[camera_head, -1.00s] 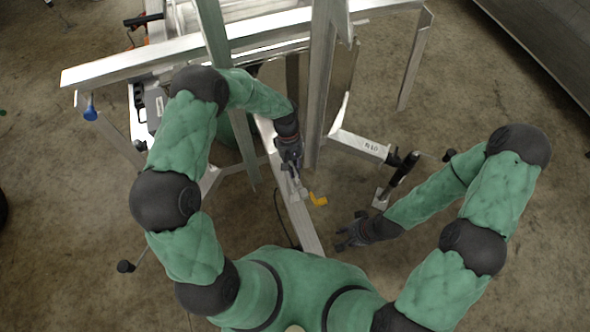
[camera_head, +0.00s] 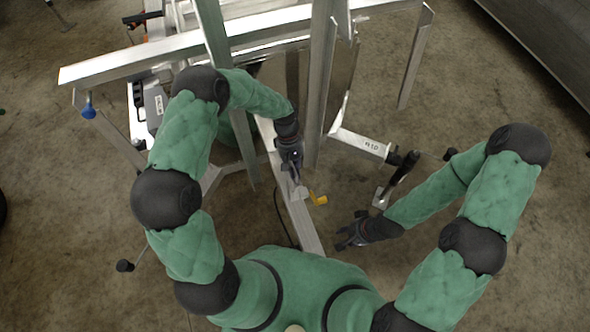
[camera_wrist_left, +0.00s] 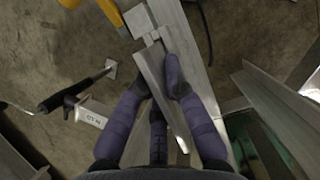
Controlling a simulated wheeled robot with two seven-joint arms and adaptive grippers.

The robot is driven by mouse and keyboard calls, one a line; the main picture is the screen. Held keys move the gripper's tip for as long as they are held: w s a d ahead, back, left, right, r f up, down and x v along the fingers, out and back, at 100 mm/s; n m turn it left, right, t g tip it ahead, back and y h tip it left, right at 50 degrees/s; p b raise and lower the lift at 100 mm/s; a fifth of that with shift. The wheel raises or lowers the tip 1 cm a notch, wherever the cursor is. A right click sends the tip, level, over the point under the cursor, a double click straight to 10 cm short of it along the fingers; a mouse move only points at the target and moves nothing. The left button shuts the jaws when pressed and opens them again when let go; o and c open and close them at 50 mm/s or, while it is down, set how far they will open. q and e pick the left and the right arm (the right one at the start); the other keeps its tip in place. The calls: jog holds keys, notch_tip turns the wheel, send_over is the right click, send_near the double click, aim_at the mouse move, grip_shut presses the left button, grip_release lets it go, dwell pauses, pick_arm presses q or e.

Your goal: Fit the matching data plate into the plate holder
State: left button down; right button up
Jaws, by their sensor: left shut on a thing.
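My left gripper (camera_head: 294,178) is low over the aluminium beam, in front of the upright posts. In the left wrist view its fingers (camera_wrist_left: 157,73) are closed on a thin grey metal plate (camera_wrist_left: 158,62). The plate's far end meets or overlaps a small pale square piece (camera_wrist_left: 138,17) at the beam; I cannot tell whether they touch or whether this piece is the plate holder. Any marking on the plate is unreadable. My right gripper (camera_head: 352,232) hangs empty over the floor, right of the beam; its fingers look spread.
The aluminium beam (camera_head: 306,228) runs toward my body. A yellow part (camera_head: 318,199) is just right of the left gripper's tip. Upright posts (camera_head: 320,95) and a crossbar (camera_head: 130,62) stand close to my left arm. A labelled side arm (camera_head: 360,143) extends right. Floor is open at right.

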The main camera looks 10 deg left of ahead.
pick_arm(q)
jog(key=shift+f, duration=0.5)
jog(key=c, duration=1.3)
grip_release()
jog(key=shift+o, duration=0.2)
jog(key=shift+r, duration=0.1)
jog(key=v, duration=1.2)
jog(key=shift+s+a, duration=0.1)
